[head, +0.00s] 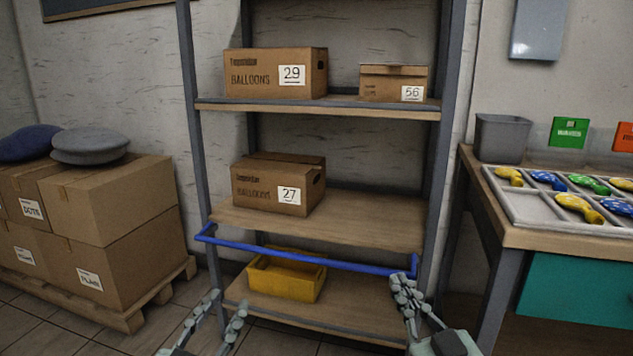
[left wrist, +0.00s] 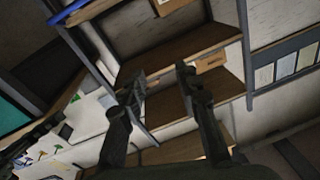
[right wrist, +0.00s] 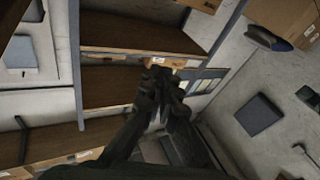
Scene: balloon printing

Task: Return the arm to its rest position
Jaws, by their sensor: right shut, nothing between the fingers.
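My left gripper (head: 228,300) is low in the head view, in front of the shelf's lower left part. Its two fingers are apart with nothing between them, and they also show apart in the left wrist view (left wrist: 160,82). My right gripper (head: 405,283) is at the lower right of the shelf, near the right end of the blue bar in the picture. Its fingers are together and empty, which also shows in the right wrist view (right wrist: 163,80). I cannot tell whether it touches the bar.
A metal shelf (head: 390,212) holds balloon boxes 29 (head: 262,80) and 27 (head: 262,195), box 56 (head: 385,87) and a yellow bin (head: 275,281). A blue bar (head: 310,261) crosses its front. Stacked cartons (head: 120,210) stand left; a table with a balloon tray (head: 520,205) stands right.

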